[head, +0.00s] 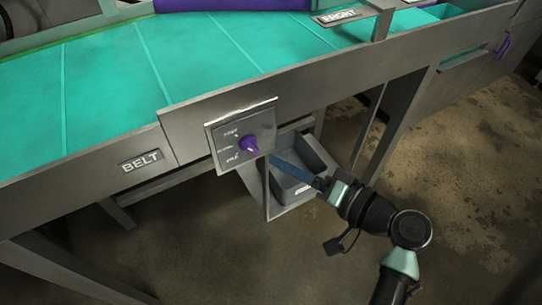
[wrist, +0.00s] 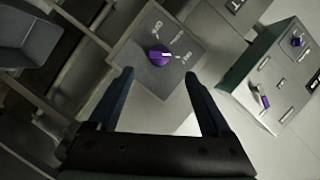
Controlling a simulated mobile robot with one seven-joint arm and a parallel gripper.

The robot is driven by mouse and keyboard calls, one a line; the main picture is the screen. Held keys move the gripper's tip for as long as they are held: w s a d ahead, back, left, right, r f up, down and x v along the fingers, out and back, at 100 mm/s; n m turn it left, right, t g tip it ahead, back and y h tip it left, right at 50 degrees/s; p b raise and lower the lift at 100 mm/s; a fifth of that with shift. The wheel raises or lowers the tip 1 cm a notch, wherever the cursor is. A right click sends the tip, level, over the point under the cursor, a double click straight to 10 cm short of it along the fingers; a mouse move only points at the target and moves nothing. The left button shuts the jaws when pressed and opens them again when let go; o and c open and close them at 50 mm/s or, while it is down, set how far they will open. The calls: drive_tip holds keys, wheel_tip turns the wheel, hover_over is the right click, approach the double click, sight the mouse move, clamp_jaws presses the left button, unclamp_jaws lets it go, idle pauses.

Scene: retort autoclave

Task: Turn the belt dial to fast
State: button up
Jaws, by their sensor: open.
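The belt dial is a purple knob (head: 249,144) on a square grey plate (head: 262,112) fixed to the conveyor's side, right of a "BELT" label (head: 141,161). The plate has small markings around the knob, too small to read surely. In the wrist view the knob (wrist: 160,55) shows a white pointer line and sits ahead of the fingers. My gripper (wrist: 162,85) is open and empty, its two dark fingers pointing at the plate. In the head view my gripper (head: 290,167) is just right of and below the knob, apart from it.
The conveyor with its teal belt (head: 110,75) runs across the back. A grey bin (head: 318,160) hangs below the plate, behind my gripper. The wrist view shows another box with purple knobs (wrist: 270,80) at the right. The floor (head: 470,170) at the right is clear.

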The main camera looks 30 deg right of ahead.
drive_tip(key=shift+v, duration=1.6)
drive_tip(key=w+a+r+n+t+h+p, duration=0.1)
drive_tip(key=w+a+r+n+h+p, duration=0.2)
drive_tip(key=r, duration=0.7)
drive_tip(key=w+a+r+t+p, duration=0.1)
drive_tip(key=w+a+r, duration=0.3)
drive_tip(key=r, duration=0.6)
drive_tip(key=w+a+r+n+t+h+p, duration=0.25)
drive_tip(key=w+r, duration=0.25)
drive_tip(key=r, duration=0.5)
drive_tip(key=s+a+r+n+t+p, duration=0.1)
drive_tip(key=s+a+r+t, duration=0.3)
drive_tip(key=r, duration=1)
drive_tip(key=s+a+r+n+t+p, duration=0.1)
drive_tip(key=s+a+r+t+p, duration=0.2)
drive_tip(key=s+a+r, duration=0.5)
wheel_tip(320, 180, up, 8)
drive_tip(key=shift+s+f+t, duration=0.2)
drive_tip(key=shift+f+t, duration=0.05)
drive_tip(key=shift+t, duration=0.4)
